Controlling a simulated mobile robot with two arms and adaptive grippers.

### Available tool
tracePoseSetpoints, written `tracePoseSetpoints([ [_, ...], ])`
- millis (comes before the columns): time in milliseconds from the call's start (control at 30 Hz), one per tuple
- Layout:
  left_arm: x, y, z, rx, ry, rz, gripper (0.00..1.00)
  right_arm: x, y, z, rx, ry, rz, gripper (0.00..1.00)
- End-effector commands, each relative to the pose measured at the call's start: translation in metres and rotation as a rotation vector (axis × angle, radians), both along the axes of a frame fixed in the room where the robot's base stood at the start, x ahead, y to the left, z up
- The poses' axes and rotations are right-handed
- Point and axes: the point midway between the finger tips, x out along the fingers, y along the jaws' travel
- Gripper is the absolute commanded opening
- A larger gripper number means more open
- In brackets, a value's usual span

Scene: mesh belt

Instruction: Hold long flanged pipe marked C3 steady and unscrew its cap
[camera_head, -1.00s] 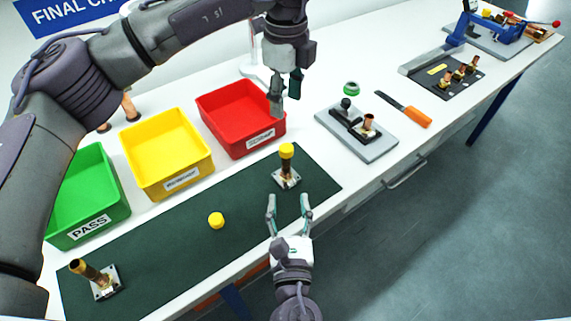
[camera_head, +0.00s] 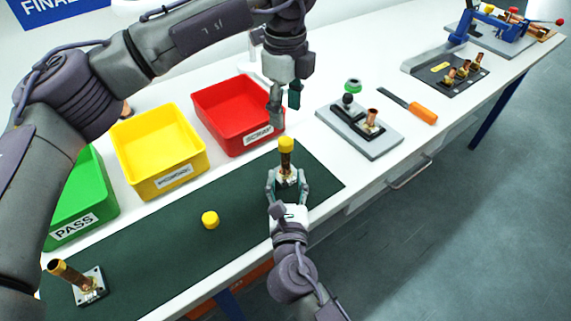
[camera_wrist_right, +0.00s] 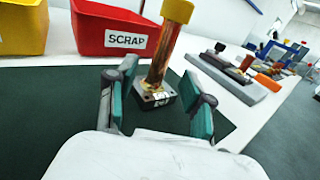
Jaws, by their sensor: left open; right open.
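The long flanged pipe (camera_head: 286,166) stands upright on the dark green mat (camera_head: 190,250), a yellow cap (camera_head: 286,144) on its top. In the right wrist view the copper pipe (camera_wrist_right: 160,62) rises from a square flange (camera_wrist_right: 155,97) with a label too small to read, under the yellow cap (camera_wrist_right: 177,11). My right gripper (camera_head: 288,178) is open, its fingers (camera_wrist_right: 160,103) to either side of the flange's near part, not closed on it. My left gripper (camera_head: 284,108) is open and empty, pointing down above the capped pipe, near the red bin.
A loose yellow cap (camera_head: 210,220) and another flanged pipe without a cap (camera_head: 72,275) are on the mat. Green (camera_head: 85,200), yellow (camera_head: 160,150) and red (camera_head: 237,115) bins line the back. A grey fixture (camera_head: 362,128) and an orange-handled tool (camera_head: 421,112) lie right.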

Motion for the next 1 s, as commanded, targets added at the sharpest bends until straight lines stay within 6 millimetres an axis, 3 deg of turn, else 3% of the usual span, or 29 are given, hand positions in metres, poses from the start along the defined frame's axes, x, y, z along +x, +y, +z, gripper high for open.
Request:
tracePoseSetpoints([
  [100, 0.0, 0.0, 0.0, 0.0, 0.0, 0.0, 0.53, 0.022, 0.001, 0.001, -0.001, -0.001, -0.001, 0.52],
  [300, 0.0, 0.0, 0.0, 0.0, 0.0, 0.0, 0.53, 0.045, 0.002, 0.0, -0.001, 0.0, 0.0, 0.52],
  [700, 0.0, 0.0, 0.0, 0.0, 0.0, 0.0, 0.53, 0.052, 0.002, 0.0, -0.001, 0.001, 0.0, 0.52],
  [1000, 0.0, 0.0, 0.0, 0.0, 0.0, 0.0, 0.53, 0.052, 0.002, 0.0, -0.001, 0.001, 0.0, 0.03],
])
